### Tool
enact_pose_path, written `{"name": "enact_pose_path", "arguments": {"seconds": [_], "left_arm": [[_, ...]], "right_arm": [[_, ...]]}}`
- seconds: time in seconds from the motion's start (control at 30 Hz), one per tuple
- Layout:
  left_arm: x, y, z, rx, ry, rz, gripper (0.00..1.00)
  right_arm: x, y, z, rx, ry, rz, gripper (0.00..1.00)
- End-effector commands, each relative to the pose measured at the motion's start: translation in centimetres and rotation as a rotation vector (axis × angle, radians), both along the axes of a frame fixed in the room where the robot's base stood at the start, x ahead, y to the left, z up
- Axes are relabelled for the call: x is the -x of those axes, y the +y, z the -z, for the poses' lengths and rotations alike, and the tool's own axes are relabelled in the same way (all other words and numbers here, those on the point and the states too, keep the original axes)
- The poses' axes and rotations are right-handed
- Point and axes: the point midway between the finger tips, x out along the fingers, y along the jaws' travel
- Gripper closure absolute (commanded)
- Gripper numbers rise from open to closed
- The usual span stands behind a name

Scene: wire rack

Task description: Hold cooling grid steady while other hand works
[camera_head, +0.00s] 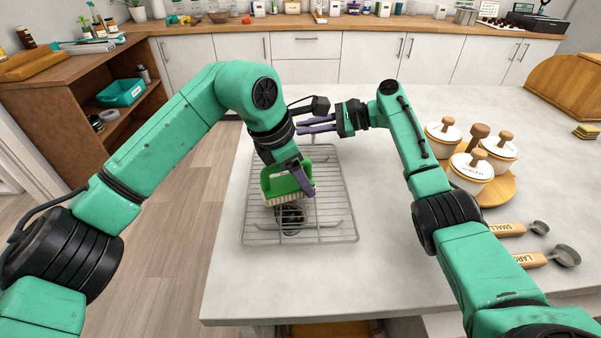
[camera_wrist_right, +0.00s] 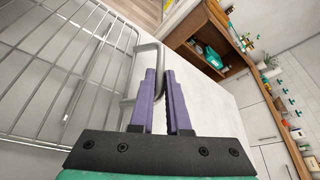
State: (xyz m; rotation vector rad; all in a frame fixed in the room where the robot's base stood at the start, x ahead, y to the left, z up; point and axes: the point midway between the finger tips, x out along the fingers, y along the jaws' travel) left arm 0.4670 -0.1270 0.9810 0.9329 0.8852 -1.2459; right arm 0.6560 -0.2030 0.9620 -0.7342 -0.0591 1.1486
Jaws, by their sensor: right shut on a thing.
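The cooling grid (camera_head: 335,228) is a silver wire rack on the pale worktop. It fills the left of the right wrist view (camera_wrist_right: 55,75). My right gripper (camera_head: 303,126) is at the grid's far edge. In the right wrist view its purple fingers (camera_wrist_right: 160,75) are shut on the bent wire at the grid's edge. A green brush (camera_head: 272,183) with pale bristles is over the middle of the grid. My left gripper (camera_head: 294,178) is at the brush, with one purple finger against it. The other finger is hidden, so its grip is unclear.
A dark round thing (camera_head: 290,218) shows at the grid below the brush. Several white lidded pots (camera_head: 471,168) stand on a wooden board at the right. Two measuring scoops (camera_head: 566,255) lie in front of them. The worktop in front of the grid is clear.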

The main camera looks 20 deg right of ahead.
Motion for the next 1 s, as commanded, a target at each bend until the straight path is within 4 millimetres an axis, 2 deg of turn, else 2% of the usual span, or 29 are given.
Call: {"name": "enact_pose_path", "arguments": {"seconds": [0.47,1.0], "left_arm": [[0.0,0.0,0.1,0.0,0.001,-0.001,0.76],[0.0,0.0,1.3,0.0,0.001,-0.002,0.76]], "right_arm": [[0.0,0.0,0.2,0.001,0.003,0.0,1.0],[0.0,0.0,0.2,0.001,0.003,-0.001,1.0]]}}
